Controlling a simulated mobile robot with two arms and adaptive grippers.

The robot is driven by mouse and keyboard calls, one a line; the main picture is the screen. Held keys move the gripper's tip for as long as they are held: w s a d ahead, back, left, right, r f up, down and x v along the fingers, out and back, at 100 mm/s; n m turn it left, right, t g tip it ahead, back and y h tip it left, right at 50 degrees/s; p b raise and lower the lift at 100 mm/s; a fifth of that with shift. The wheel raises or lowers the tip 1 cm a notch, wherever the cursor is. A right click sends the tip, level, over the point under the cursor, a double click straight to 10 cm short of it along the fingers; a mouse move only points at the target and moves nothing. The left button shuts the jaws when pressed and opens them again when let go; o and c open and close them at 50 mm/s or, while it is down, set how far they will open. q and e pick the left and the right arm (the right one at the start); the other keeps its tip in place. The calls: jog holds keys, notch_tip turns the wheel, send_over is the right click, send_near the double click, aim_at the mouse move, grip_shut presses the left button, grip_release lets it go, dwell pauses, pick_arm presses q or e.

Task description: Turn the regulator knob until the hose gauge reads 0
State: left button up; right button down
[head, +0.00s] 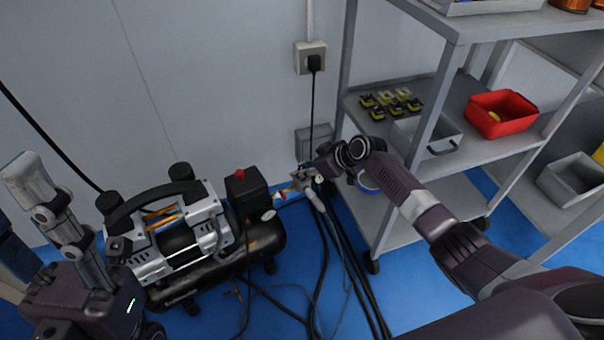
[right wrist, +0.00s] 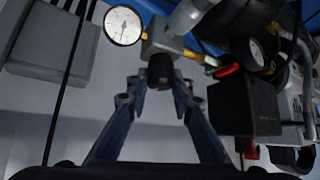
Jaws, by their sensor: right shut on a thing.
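The black regulator knob (right wrist: 160,70) sits under a grey regulator body (right wrist: 163,38) in the right wrist view. My right gripper (right wrist: 160,84) is shut on it, with a fingertip on each side. In the head view my right gripper (head: 322,164) reaches the regulator (head: 304,182) near the wall, and the knob is hidden there. The round white hose gauge (right wrist: 123,25) is left of the regulator in the right wrist view. Its thin needle points roughly down in that picture; its numbers are too small to read. My left gripper (head: 62,225) is at the left edge, and its fingers do not show clearly.
A compressor (head: 180,250) with a black tank stands on the blue floor left of the regulator. Black hoses (head: 345,260) run across the floor. A grey shelf rack (head: 448,100) with a red bin (head: 500,112) stands close on the right. A wall socket (head: 310,57) is above.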

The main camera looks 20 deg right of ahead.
jog(key=shift+b, duration=0.35)
jog(key=shift+n, duration=0.3)
jog(key=c, duration=1.7)
grip_release()
